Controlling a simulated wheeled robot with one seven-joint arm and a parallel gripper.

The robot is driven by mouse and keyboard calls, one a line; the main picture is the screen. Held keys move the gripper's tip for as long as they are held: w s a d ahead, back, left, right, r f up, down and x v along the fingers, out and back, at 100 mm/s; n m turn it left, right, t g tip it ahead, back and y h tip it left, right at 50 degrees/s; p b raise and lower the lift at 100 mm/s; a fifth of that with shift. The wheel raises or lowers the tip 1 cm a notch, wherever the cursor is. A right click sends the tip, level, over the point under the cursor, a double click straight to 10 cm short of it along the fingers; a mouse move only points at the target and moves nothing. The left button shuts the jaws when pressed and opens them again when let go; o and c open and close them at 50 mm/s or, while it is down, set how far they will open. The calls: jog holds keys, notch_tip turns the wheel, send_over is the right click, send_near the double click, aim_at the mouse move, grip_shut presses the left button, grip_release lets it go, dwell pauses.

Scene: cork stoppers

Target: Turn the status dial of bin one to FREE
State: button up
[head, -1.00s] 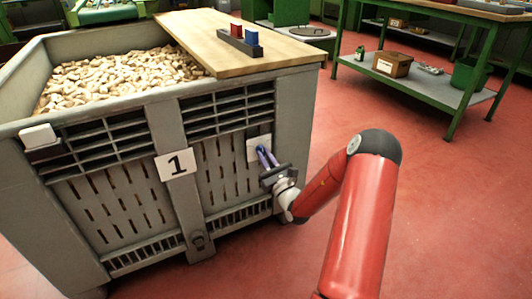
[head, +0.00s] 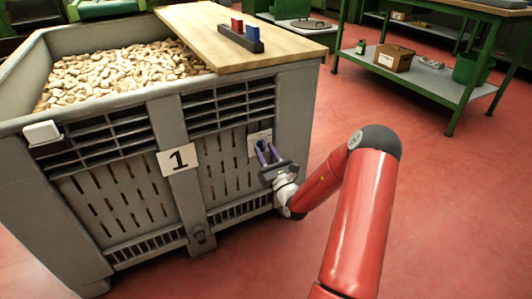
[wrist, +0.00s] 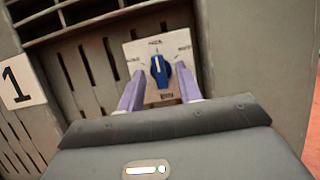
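Bin one is the grey slatted crate with a white "1" sign (head: 177,160) on its front. The status dial (wrist: 160,69) is a blue knob with a white pointer line on a pale plate (wrist: 166,97). In the wrist view the pointer points up, towards the top label. Labels stand at left, top and right, too blurred to read surely. My gripper (wrist: 158,74) is open, its two purple fingers on either side of the knob in the picture, with gaps showing. In the head view my gripper (head: 267,148) is in front of the plate (head: 259,138) and hides the knob.
Corks (head: 125,75) fill the open part of the bin. A wooden board (head: 205,30) on top carries a dark holder with a red and a blue block (head: 240,38). A green workbench (head: 430,82) stands at the back right. The red floor (head: 440,200) at right is clear.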

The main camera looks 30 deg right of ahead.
jog(key=v, duration=0.7)
jog(key=shift+s+f, duration=0.2)
jog(key=shift+s, duration=0.15)
